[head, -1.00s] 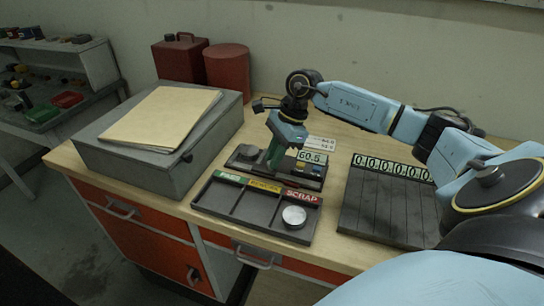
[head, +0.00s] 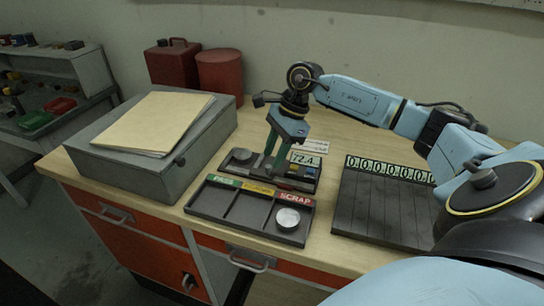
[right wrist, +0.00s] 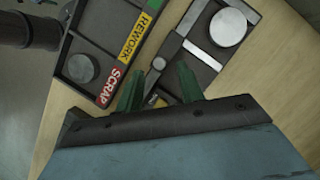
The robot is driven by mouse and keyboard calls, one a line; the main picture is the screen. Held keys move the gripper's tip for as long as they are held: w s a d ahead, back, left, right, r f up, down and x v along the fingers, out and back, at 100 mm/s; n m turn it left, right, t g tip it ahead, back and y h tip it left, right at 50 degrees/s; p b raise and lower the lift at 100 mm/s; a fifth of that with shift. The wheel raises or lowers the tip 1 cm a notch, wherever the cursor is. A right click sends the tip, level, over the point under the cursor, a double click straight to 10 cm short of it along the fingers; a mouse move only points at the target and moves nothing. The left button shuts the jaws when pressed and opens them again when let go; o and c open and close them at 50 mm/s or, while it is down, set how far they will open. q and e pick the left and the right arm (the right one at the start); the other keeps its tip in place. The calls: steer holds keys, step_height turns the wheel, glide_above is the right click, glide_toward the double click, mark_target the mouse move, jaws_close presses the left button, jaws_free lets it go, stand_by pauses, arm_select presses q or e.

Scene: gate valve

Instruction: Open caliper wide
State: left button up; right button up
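The caliper (head: 290,170) lies on a dark base behind the sorting tray, and its display (head: 305,159) reads 72.4. In the right wrist view its metal jaws and beam (right wrist: 182,35) run toward my fingers. My right gripper (head: 275,168) is over the caliper, pointing down, with two green fingers apart. In the right wrist view the gripper (right wrist: 158,75) has its fingers on either side of the caliper's dark part; I cannot tell whether they touch it. A round disc (head: 242,156) sits at the base's left end. My left gripper is out of view.
The sorting tray (head: 195,206), with PASS, REWORK and SCRAP labels, stands in front; a metal disc (head: 288,218) lies in the SCRAP compartment. A slatted dark board (head: 375,215) is at right. A grey box (head: 160,165) with a folder is at left. Red cans (head: 220,70) stand behind.

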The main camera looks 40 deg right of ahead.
steer(key=v, duration=1.1)
steer(key=shift+r, duration=0.1)
